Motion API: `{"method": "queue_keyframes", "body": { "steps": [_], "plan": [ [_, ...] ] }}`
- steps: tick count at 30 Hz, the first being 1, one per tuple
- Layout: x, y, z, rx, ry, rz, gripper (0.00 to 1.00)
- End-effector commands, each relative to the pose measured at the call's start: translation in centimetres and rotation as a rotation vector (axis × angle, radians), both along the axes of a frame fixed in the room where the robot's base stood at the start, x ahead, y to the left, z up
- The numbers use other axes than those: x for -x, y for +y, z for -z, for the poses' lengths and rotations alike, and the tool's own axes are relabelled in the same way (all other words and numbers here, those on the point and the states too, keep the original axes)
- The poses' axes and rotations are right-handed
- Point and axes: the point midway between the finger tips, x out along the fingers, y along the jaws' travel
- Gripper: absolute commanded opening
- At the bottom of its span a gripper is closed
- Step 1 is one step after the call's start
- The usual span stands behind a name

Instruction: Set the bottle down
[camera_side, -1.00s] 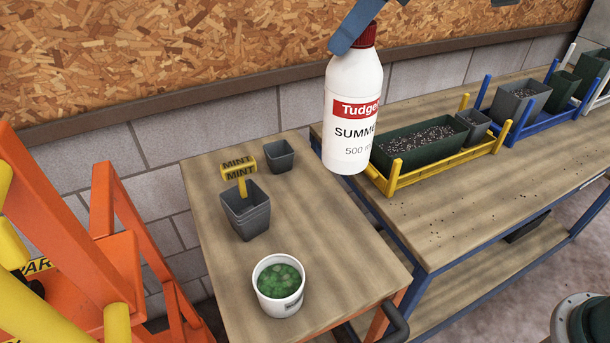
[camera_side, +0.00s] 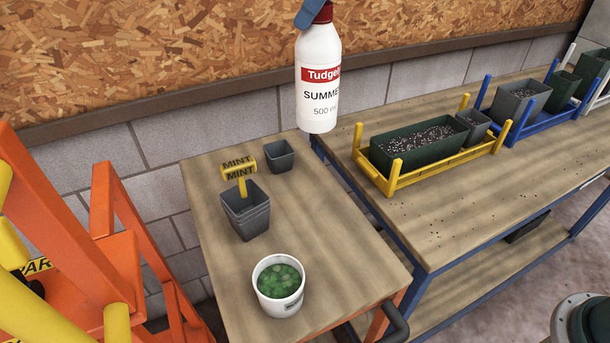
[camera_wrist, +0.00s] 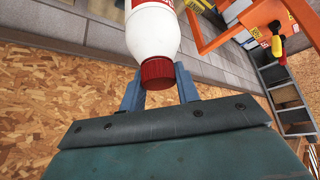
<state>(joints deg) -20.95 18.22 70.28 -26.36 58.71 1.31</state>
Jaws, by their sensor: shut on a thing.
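The white bottle (camera_side: 318,80) with a red label and red cap hangs upright in the air in the side view, in front of the wall. Its base shows near the back right corner of the small wooden table (camera_side: 330,215), apart from the tabletop as far as I can tell. My gripper (camera_side: 311,14) is shut on the bottle at its red cap, and only a blue finger shows at the top edge. In the wrist view my gripper's two blue fingers (camera_wrist: 158,88) flank the red cap (camera_wrist: 158,72), with the bottle extending beyond them.
The small table holds stacked grey pots (camera_side: 246,212) with a yellow mint label, a grey pot (camera_side: 279,156) behind, and a white tub (camera_side: 278,286) of green matter. Its right side is clear. A yellow rack (camera_side: 394,175) with a green planter stands on the right-hand bench.

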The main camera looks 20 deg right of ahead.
Motion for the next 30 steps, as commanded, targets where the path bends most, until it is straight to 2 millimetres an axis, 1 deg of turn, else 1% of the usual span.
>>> {"method": "queue_keyframes", "body": {
  "steps": [4,8,14,27,30],
  "plan": [
    [0.0,0.1,0.8,-0.003,-0.001,-0.001,0.0],
    [0.1,0.0,2.2,-0.001,0.0,-0.001,0.0],
    [0.1,0.0,5.2,-0.001,-0.001,0.0,0.0],
    [0.1,0.1,12.9,-0.001,-0.001,0.0,0.0],
    [0.1,0.0,14.2,0.0,-0.002,0.0,0.0]
  ]
}}
